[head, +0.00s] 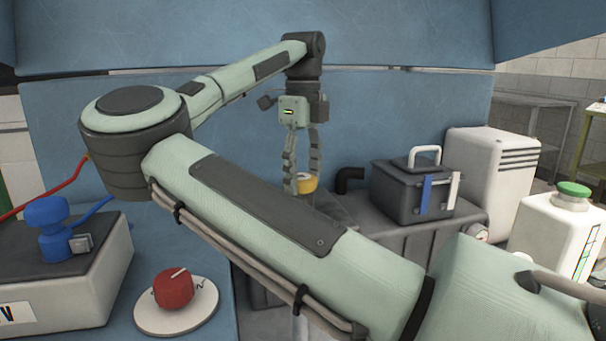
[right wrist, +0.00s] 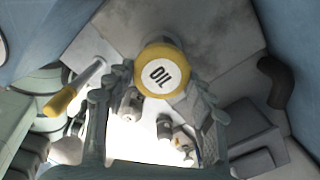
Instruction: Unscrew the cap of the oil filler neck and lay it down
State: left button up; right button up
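The oil filler cap (head: 305,183) is yellow. In the right wrist view the cap (right wrist: 163,73) has a white face reading OIL and looks whole. My right gripper (head: 302,180) points down at it, with one finger on each side. In the right wrist view the fingertips of my right gripper (right wrist: 158,80) are close to the cap's rim. I cannot tell whether they touch or press it. My left gripper is not in view.
A black elbow pipe (head: 347,179) and a dark box (head: 412,190) with a white handle stand right of the cap. A white jug (head: 555,230) with a green lid is farther right.

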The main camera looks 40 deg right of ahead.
jog(key=c, duration=0.5)
jog(key=shift+d+f+n+b, duration=0.1)
jog(key=shift+f+n+b, duration=0.1)
jog(key=shift+n+b, duration=0.55)
jog(key=shift+c, duration=0.2)
jog(key=shift+n+b, duration=0.3)
jog(key=shift+n, duration=0.45)
jog(key=shift+r+n, duration=0.2)
jog(key=shift+n, duration=0.9)
jog(key=shift+b, duration=0.3)
jog(key=shift+f+n+b, duration=0.25)
jog(key=shift+n+b, duration=0.3)
jog(key=shift+n, duration=0.15)
jog(key=shift+w+d+n+b, duration=0.1)
jog(key=shift+n+b, duration=0.55)
jog(key=shift+n, duration=0.55)
jog(key=shift+r+n, duration=0.15)
jog(key=shift+n, duration=0.45)
